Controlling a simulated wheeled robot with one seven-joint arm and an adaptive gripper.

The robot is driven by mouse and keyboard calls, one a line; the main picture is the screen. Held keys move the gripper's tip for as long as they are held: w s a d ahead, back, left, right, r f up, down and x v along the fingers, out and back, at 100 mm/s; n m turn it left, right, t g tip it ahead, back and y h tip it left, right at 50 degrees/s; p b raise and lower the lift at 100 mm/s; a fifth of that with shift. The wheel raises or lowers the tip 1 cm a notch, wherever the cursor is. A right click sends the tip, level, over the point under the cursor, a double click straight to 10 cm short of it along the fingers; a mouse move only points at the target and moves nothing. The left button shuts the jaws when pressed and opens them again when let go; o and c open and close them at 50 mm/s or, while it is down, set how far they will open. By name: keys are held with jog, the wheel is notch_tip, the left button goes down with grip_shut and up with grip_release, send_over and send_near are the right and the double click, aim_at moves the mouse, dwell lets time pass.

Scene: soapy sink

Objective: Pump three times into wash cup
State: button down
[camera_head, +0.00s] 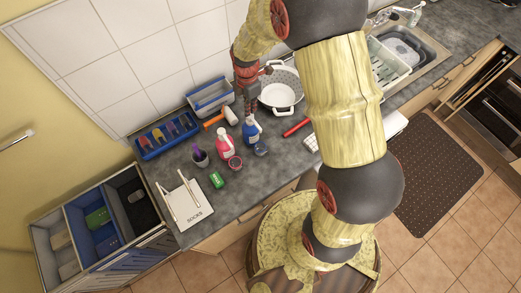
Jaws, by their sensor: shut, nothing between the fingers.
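My gripper (247,108) is shut and empty, pointing down just above the top of a blue bottle (251,135). I cannot tell whether the fingertips touch the bottle's top. A pink bottle (224,146) stands to its left. A small red round cup (235,163) is in front of the pink bottle, and a small dark blue round item (261,149) is in front of the blue bottle. A grey cup (201,160) with a purple item in it stands further left. I cannot tell which of these is the wash cup, or what the cups contain.
A blue tray (146,153) with several coloured items, a grey-blue bin (211,101) and a white colander (279,94) line the wall. The sink (420,50) is at upper right.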

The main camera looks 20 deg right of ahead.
jog(key=shift+f+b, duration=1)
jog(key=shift+f, duration=0.6)
jog(key=shift+r, duration=0.2)
jog(key=shift+r+p, duration=1.05)
jog(key=shift+r, duration=0.6)
jog(key=shift+f, duration=0.2)
jog(key=shift+f+b, duration=1.2)
jog(key=shift+f, duration=0.45)
jog(key=shift+r, duration=0.2)
jog(key=shift+r+p, duration=1)
jog(key=shift+r, duration=0.6)
